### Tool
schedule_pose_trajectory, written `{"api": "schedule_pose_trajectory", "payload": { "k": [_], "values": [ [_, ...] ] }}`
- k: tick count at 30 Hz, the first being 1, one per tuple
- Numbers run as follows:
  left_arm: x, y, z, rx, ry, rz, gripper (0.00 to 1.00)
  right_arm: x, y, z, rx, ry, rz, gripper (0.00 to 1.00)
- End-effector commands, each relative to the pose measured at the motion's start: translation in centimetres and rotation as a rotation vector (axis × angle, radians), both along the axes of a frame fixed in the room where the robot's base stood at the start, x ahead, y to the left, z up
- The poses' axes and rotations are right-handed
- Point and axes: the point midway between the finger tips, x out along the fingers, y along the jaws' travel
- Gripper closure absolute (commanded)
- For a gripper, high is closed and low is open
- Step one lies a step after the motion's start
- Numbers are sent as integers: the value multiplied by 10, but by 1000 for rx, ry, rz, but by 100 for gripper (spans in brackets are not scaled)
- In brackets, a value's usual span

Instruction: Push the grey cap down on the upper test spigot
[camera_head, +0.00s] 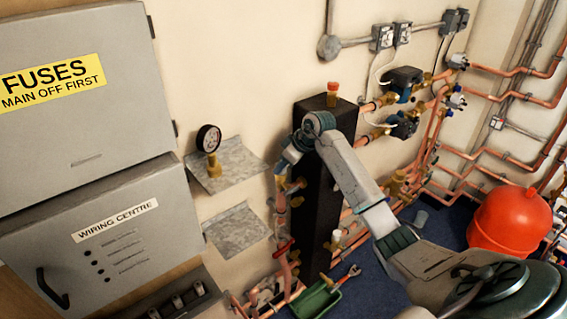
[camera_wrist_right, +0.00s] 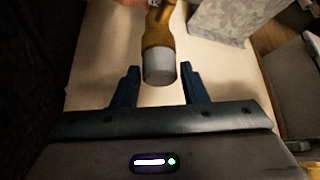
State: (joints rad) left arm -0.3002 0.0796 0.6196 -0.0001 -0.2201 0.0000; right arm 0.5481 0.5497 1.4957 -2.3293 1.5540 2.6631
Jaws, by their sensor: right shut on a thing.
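The grey cap (camera_wrist_right: 159,66) sits at the end of a brass spigot (camera_wrist_right: 158,30) in the right wrist view, in line with it. In the head view my right gripper (camera_head: 283,164) reaches past the black column to the brass fitting (camera_head: 281,183) on the copper pipe. The cap is too small and covered to make out there. How far the cap is seated on the spigot cannot be told. My left gripper is not in view.
A pressure gauge (camera_head: 208,139) stands on a grey wall shelf (camera_head: 232,163), with a second shelf (camera_head: 236,230) below. The black column (camera_head: 327,210) is close beside my right arm. Grey cabinets (camera_head: 85,90) fill the left. A red vessel (camera_head: 508,220) and copper pipes are at the right.

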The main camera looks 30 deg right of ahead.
Motion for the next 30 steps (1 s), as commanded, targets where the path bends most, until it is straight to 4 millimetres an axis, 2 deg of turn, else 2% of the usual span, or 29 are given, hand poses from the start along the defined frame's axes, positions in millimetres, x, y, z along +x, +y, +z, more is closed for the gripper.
{"api": "schedule_pose_trajectory", "payload": {
  "k": [1,2,3,5,6,17,20,30],
  "values": [
    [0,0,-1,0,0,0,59,0,0,-1,0,0,0,82],
    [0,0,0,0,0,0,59,0,0,-1,0,0,0,57],
    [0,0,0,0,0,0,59,0,0,-1,0,0,0,49],
    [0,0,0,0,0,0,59,0,0,-1,0,0,0,37],
    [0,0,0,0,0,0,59,0,0,-1,0,0,0,35],
    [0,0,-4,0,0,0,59,-3,-3,4,-2,-2,-2,35],
    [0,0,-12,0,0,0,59,-10,-7,15,-4,-3,-1,35],
    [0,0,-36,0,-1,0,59,-41,-24,71,-3,-3,0,35]
  ]
}}
